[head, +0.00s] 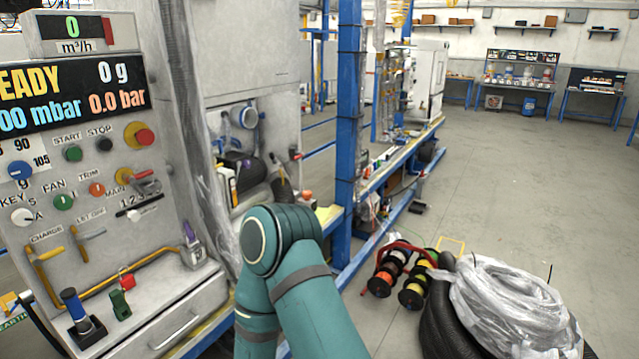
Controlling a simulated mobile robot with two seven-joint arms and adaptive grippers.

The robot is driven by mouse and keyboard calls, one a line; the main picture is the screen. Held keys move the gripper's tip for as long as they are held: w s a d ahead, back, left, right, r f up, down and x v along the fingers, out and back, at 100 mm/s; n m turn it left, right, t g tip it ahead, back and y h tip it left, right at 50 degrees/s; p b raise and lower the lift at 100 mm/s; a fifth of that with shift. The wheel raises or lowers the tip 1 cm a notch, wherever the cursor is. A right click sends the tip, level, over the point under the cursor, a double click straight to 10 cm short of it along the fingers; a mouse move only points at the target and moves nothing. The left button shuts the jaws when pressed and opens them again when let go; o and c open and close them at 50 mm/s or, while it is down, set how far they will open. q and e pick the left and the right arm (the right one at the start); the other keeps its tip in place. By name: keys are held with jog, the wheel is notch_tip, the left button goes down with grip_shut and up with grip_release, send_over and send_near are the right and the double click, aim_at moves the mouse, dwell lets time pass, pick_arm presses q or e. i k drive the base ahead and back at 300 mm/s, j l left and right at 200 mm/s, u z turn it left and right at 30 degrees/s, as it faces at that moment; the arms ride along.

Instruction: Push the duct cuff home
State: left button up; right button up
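I cannot pick out the duct cuff for certain. In the head view an open recess in the grey cabinet holds a pale round pipe end with a bluish rim (248,116). Below it is a black, rounded, hose-like part (245,174); whether either is the cuff is too small to tell. One teal arm of mine rises from the bottom middle, its bent joint just below and right of the recess. It hides what lies behind it. I see no gripper fingers, so neither gripper's hold shows.
A control panel (75,190) with knobs, displays and a drawer fills the left. A blue post (349,130) stands right of the recess. Cable reels (400,277) and a plastic-wrapped black hose coil (505,310) lie on the floor at right. Beyond them the floor is clear.

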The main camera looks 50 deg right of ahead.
aim_at(282, 186)
jog(key=z, duration=1.3)
jog(key=i+l+z, duration=0.15)
jog(key=i+z, duration=0.15)
jog(key=i, duration=0.75)
jog(key=i+z, duration=0.25)
jog(key=i, duration=0.8)
